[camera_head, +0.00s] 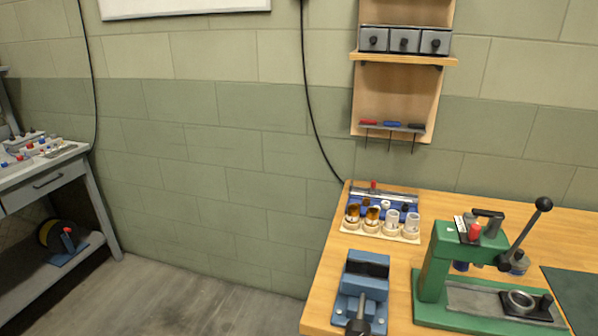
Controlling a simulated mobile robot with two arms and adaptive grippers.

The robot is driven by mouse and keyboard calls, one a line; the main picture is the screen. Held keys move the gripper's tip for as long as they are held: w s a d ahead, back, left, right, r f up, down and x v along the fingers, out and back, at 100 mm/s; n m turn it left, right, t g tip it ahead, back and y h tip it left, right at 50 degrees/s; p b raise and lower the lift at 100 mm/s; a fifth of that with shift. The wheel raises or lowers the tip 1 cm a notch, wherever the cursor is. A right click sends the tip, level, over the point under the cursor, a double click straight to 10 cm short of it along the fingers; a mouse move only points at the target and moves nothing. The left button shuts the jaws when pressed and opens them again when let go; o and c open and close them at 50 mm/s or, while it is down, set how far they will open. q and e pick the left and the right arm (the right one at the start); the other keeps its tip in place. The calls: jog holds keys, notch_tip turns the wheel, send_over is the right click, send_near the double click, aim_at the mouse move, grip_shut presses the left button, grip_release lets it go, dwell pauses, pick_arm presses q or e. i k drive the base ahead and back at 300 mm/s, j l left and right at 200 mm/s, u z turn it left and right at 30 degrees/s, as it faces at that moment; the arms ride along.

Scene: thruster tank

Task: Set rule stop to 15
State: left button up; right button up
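No part clearly reads as a rule with a stop at this distance. A grey metal bar (395,193) lies at the back left of the wooden bench, with a small red piece (373,186) standing on it; I cannot tell if this is the rule and its stop. The green press (437,262) on the bench carries a small white plate (460,225) with a red knob (475,232) beside it. No scale numbers are legible. Neither of my grippers is in view.
The wooden bench (322,290) holds a blue vise (362,285), a rack of several small jars (382,236) and a dark green mat (575,298). Drawers (405,40) and hanging screwdrivers (392,125) are on the wall. A grey table (45,185) stands left; floor (190,295) between is clear.

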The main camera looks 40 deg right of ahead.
aim_at(373, 183)
jog(key=i+j, duration=0.1)
jog(key=i, duration=0.4)
jog(key=i+j+u, duration=0.15)
jog(key=i, duration=0.3)
jog(key=i+l+z, duration=0.1)
jog(key=i+z, duration=0.2)
jog(key=z, duration=0.2)
jog(key=i+z, duration=0.25)
jog(key=z, duration=0.2)
jog(key=i+j+z, duration=0.2)
jog(key=z, duration=0.3)
jog(key=i, duration=0.1)
